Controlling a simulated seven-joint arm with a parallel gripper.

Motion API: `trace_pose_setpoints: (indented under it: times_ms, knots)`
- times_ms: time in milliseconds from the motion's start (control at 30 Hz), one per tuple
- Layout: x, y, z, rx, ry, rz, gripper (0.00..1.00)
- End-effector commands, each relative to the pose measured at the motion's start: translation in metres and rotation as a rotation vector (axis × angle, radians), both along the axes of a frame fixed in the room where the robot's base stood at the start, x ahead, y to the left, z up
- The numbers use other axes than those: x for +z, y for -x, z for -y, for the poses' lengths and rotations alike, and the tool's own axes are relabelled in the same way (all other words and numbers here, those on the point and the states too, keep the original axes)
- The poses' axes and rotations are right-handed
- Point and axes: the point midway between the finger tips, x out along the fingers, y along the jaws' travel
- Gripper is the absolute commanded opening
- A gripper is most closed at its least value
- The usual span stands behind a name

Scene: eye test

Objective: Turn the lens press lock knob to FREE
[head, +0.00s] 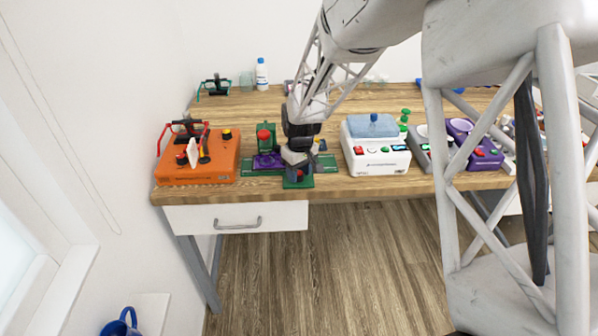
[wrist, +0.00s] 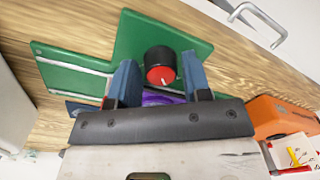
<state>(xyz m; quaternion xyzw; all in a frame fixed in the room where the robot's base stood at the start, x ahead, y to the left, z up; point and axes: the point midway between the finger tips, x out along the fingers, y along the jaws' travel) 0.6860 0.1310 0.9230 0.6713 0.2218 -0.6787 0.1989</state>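The green lens press (head: 248,170) stands near the table's front edge, with a purple part and a red-topped post (head: 263,134). Its green base (wrist: 135,38) fills the upper left of the wrist view. A round black knob with a red face (wrist: 160,66) sits on the base; a short white mark on its face points toward the bottom of the picture. My gripper (wrist: 158,68) is open, its two blue fingers on either side of the knob. A gap shows on the left; on the right I cannot tell whether the finger touches. I see no readable FREE label.
A white machine with a blue lid (head: 375,150) stands to the right, then a purple device (head: 477,150). A drawer handle (head: 240,224) is below the front edge.

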Motion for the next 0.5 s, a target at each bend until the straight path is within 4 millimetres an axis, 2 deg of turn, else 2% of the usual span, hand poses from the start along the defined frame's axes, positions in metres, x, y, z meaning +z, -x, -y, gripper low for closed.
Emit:
trace_pose_setpoints:
  times_ms: [267, 500]
  knots:
    - [0.005, 0.000, 0.000, 0.000, -0.001, 0.001, 0.44]
    - [0.029, -0.001, 0.001, 0.000, 0.000, 0.002, 0.44]
